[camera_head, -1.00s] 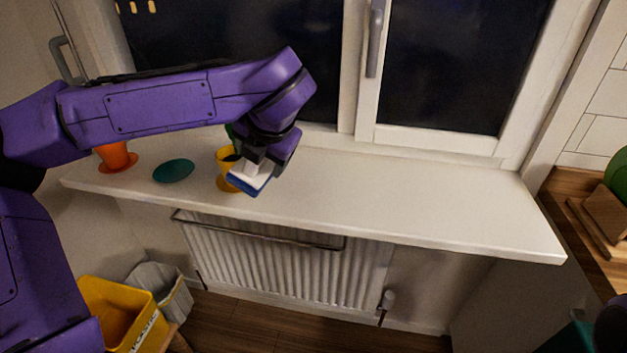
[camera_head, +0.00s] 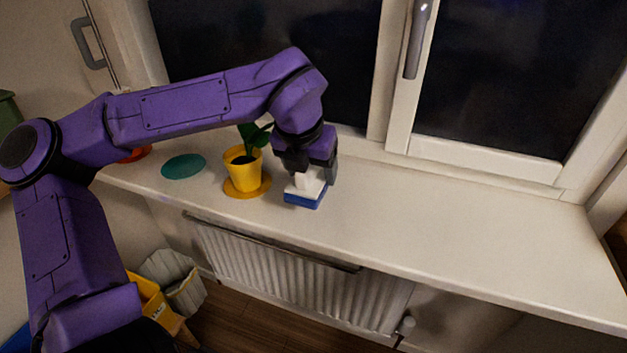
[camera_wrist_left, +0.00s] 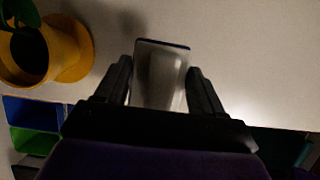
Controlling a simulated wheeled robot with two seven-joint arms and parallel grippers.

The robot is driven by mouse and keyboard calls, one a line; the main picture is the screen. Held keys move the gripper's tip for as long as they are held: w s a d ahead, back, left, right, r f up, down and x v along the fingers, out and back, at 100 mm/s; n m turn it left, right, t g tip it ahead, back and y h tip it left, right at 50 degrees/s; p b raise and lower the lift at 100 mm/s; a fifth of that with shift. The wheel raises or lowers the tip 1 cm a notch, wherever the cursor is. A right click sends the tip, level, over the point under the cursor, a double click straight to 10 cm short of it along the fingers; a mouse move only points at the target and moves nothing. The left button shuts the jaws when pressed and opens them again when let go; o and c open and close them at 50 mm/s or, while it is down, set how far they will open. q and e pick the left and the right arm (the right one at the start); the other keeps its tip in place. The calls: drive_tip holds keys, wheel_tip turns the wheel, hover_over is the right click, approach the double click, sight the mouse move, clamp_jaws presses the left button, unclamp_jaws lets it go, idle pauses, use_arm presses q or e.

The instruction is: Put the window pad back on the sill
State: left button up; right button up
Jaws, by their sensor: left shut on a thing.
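The window pad (camera_head: 305,198), white on top with a blue underside, is in my left gripper (camera_head: 306,178) in the head view. My left gripper is shut on its white upper part. The pad is at or just above the white sill (camera_head: 430,228), right of the yellow pot; I cannot tell whether it touches. In the left wrist view the pad (camera_wrist_left: 161,70) shows as a pale block between the two fingers of the left gripper (camera_wrist_left: 160,80). My right gripper is not in view.
A yellow pot (camera_head: 242,178) with a green plant stands on a yellow saucer (camera_head: 262,188) close left of the gripper. A teal disc (camera_head: 183,166) lies farther left. The sill to the right is clear up to the window frame. A radiator (camera_head: 290,275) is below.

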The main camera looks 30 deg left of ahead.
sight(313, 183)
use_arm(q)
drive_tip(key=shift+w+a+f, duration=0.1)
drive_tip(key=shift+w+f, duration=0.15)
drive_tip(key=shift+f, duration=0.1)
drive_tip(key=x, duration=0.4)
drive_tip(key=shift+s+f, duration=0.1)
drive_tip(key=shift+s, duration=0.3)
drive_tip(key=o, duration=0.9)
drive_tip(key=shift+o, duration=0.2)
drive_tip(key=v, duration=1.2)
